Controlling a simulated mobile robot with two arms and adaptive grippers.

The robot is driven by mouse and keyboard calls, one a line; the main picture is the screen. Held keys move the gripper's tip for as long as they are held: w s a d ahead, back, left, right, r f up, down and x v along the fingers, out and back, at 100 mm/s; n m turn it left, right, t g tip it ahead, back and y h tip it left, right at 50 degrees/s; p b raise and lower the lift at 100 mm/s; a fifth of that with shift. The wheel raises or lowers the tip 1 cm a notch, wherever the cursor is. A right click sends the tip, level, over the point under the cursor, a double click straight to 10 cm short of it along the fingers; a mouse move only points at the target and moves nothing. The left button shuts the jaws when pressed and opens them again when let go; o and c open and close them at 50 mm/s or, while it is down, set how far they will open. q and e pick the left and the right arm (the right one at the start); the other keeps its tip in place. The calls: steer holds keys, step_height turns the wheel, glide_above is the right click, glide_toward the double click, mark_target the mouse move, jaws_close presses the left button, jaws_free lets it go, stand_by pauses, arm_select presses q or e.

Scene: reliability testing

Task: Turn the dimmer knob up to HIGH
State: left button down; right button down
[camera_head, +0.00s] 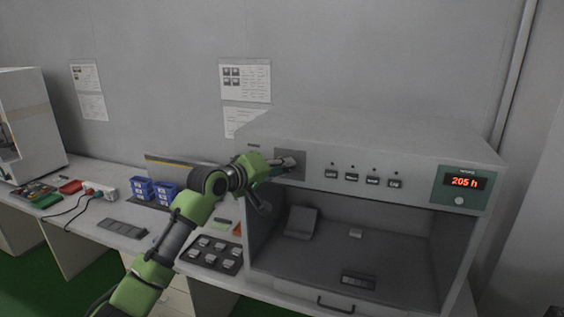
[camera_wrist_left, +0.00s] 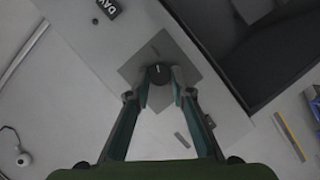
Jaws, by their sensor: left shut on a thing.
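The dimmer knob (camera_wrist_left: 159,74) is a small black round knob with a pale pointer mark, seen in the wrist view. It sits on a grey square plate (camera_wrist_left: 185,62), which also shows on the cabinet's upper front in the head view (camera_head: 298,154). My left gripper (camera_wrist_left: 161,82) is shut on the knob, one finger on each side of it. In the head view my left gripper (camera_head: 284,164) reaches the plate from the left and hides the knob. The HIGH marking cannot be read. My right gripper is out of view.
The light cabinet (camera_head: 370,145) has a row of switches (camera_head: 352,177), a red "205 h" display (camera_head: 464,183) and an open dark bay (camera_head: 340,240) below. A tray of small parts (camera_head: 212,250) and blue bins (camera_head: 155,190) stand on the bench to the left.

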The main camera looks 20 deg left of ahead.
arm_select(q)
steer(key=shift+f, duration=0.15)
stand_by(0.4)
steer(key=c, duration=1.8)
jaws_free()
steer(key=v, duration=1.2)
steer(key=shift+d, duration=0.1)
